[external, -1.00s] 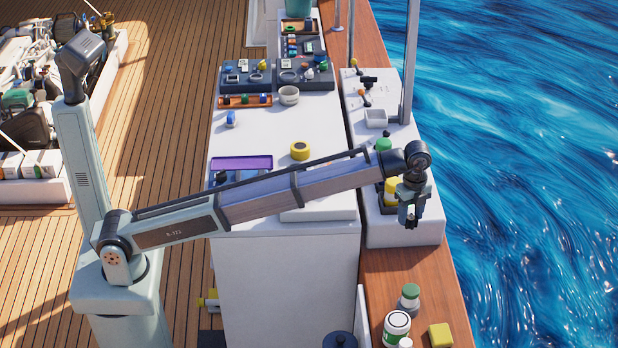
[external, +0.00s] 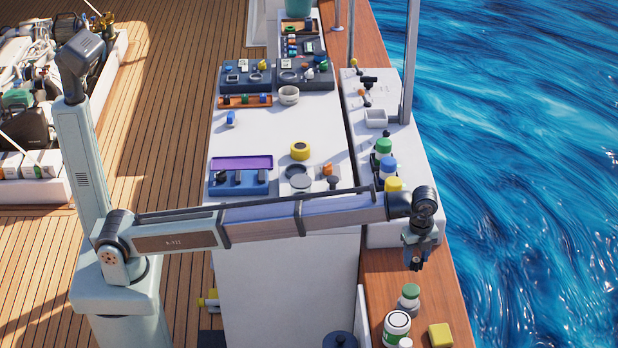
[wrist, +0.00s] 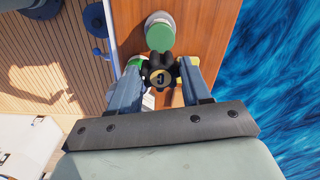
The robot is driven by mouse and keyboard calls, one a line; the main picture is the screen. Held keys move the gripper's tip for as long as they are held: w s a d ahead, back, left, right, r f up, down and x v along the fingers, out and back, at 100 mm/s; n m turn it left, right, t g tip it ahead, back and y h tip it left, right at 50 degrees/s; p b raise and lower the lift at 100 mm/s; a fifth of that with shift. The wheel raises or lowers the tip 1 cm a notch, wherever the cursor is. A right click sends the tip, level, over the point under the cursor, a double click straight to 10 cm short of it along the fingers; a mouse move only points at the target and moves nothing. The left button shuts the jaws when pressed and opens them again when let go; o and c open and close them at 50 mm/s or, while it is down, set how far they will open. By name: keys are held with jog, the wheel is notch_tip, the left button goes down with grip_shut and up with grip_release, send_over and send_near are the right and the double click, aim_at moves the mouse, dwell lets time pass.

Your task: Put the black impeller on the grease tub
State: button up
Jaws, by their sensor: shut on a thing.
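My gripper (external: 416,262) hangs above the wooden ledge and is shut on the black impeller (wrist: 160,72), a dark lobed knob with a yellowish mark on its face. In the wrist view my gripper (wrist: 159,78) has one finger on each side of it. A green-lidded jar (external: 409,294) stands on the ledge below; its lid (wrist: 160,37) shows just beyond the impeller in the wrist view. A white tub with a green label (external: 396,328) stands closer to the camera. I cannot tell which is the grease tub. The impeller is apart from both.
A yellow block (external: 440,335) lies right of the white tub, and a small white lid shows at the picture's bottom edge. Bottles, one with a yellow cap (external: 393,185), stand on the white bench behind my gripper. Open water lies to the right.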

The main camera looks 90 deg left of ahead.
jog(key=shift+f, duration=4.7)
jog(key=shift+f, duration=0.1)
jog(key=o, duration=1)
jog(key=shift+o, duration=0.2)
notch_tip(320, 180, up, 12)
jog(key=shift+r, duration=0.15)
